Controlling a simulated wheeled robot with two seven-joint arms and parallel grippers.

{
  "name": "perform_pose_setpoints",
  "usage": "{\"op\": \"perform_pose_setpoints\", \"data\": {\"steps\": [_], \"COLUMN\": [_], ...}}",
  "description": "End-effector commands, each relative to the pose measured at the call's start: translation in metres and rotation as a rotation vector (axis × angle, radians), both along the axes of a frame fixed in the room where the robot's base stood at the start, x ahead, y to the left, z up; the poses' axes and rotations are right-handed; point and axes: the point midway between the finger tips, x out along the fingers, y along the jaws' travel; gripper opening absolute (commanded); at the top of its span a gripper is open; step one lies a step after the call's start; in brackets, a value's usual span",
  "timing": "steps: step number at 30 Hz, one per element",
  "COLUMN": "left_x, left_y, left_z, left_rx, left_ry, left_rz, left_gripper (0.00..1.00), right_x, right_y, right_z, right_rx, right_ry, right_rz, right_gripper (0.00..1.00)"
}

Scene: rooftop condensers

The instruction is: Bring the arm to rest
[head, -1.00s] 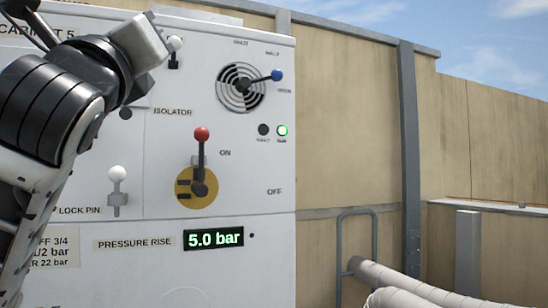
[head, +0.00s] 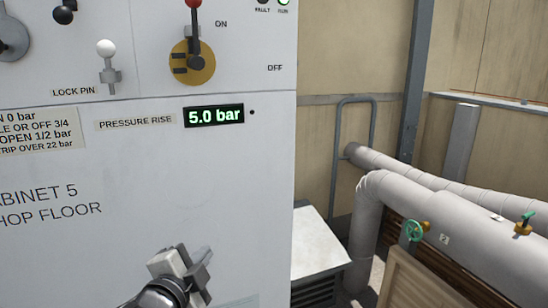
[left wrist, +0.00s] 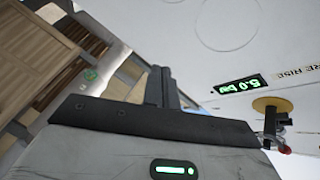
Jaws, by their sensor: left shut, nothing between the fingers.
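My left gripper (head: 196,272) is at the bottom of the head view, in front of the lower, bare part of the white cabinet (head: 200,190). It is shut with nothing in it and looks apart from the controls above it. In the left wrist view its dark fingers (left wrist: 162,88) sit close together, with the cabinet face (left wrist: 245,50) beyond. The forearm is cut off by the bottom edge of the head view. My right gripper is not in view.
The isolator lever (head: 195,35) stands upright, towards ON. The pressure display (head: 214,116) reads 5.0 bar. A white lock pin (head: 107,62) is at left. Right of the cabinet are a low unit (head: 318,245), thick pipes (head: 440,215) and a green valve wheel (head: 413,231).

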Motion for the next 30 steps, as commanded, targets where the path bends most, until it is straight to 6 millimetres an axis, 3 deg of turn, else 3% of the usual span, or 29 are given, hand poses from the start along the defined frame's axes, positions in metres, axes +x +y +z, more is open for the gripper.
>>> {"op": "perform_pose_setpoints", "data": {"steps": [1, 6, 9, 12, 15, 18, 30], "left_x": [-0.020, -0.097, -0.147, -0.189, -0.217, -0.231, -0.232], "left_y": [0.000, 0.002, 0.004, 0.006, 0.008, 0.009, 0.009], "left_z": [-0.041, -0.145, -0.189, -0.218, -0.235, -0.241, -0.242], "left_rx": [-0.105, -0.470, -0.659, -0.800, -0.894, -0.940, -0.945], "left_ry": [0.091, 0.353, 0.482, 0.578, 0.635, 0.660, 0.663], "left_rz": [0.013, 0.115, 0.202, 0.286, 0.348, 0.380, 0.383], "left_gripper": [0.00, 0.00, 0.00, 0.00, 0.00, 0.00, 0.00], "right_x": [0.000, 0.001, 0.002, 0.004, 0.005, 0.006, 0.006], "right_y": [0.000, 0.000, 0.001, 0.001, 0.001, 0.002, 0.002], "right_z": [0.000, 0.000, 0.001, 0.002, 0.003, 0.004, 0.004], "right_rx": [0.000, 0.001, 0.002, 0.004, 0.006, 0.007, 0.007], "right_ry": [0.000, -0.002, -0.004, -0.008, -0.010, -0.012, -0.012], "right_rz": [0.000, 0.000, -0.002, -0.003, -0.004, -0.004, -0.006], "right_gripper": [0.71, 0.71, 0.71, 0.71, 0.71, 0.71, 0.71]}}
